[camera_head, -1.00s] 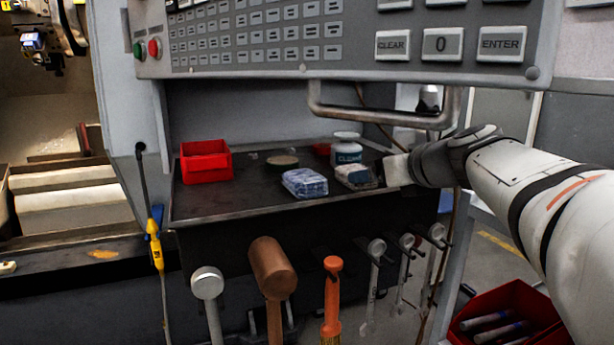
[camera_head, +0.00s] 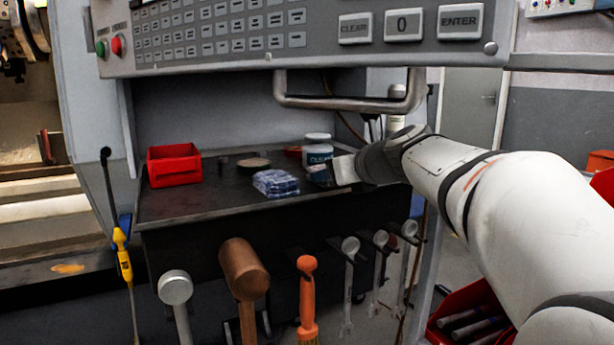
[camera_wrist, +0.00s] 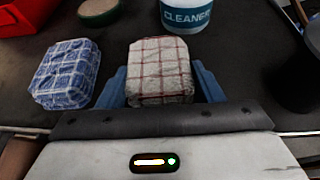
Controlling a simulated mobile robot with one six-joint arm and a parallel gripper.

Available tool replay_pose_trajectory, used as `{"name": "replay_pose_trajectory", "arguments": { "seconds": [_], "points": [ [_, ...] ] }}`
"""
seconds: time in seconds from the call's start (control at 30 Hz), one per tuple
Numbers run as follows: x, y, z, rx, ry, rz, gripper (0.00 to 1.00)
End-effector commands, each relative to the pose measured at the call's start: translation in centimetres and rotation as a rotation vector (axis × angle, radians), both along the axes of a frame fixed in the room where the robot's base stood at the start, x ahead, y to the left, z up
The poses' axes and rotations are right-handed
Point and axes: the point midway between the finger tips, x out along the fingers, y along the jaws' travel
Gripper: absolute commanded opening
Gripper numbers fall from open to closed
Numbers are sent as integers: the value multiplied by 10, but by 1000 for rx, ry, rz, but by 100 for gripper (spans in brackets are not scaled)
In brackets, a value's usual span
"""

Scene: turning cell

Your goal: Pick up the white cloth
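The white cloth, a folded pad with red check lines (camera_wrist: 160,70), lies on the dark tray between the two blue fingers of my gripper (camera_wrist: 162,82) in the wrist view. One finger is at each side, close to the cloth; whether they touch it is hard to see. The fingers look spread to about the cloth's width, and its near edge is close to the palm. In the head view my gripper (camera_head: 324,175) reaches in from the right, low over the tray, and mostly hides the cloth.
A blue checked cloth (camera_wrist: 67,75) lies just left of my gripper. The cleaner tub (camera_wrist: 186,14) stands right behind the white cloth. A red bin (camera_head: 174,165) and a round tin (camera_head: 254,164) are further left. The control panel's handle (camera_head: 345,103) hangs above my arm.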

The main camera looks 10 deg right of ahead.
Motion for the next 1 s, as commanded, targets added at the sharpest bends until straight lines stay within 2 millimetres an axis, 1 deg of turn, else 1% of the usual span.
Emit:
{"name": "replay_pose_trajectory", "arguments": {
  "seconds": [0.03,0.23,0.57,1.0],
  "points": [
    [0,0,0,0,0,0,54],
    [0,0,0,0,0,1,37],
    [0,1,3,-1,0,1,37],
    [0,2,30,-1,1,2,37]
  ]
}}
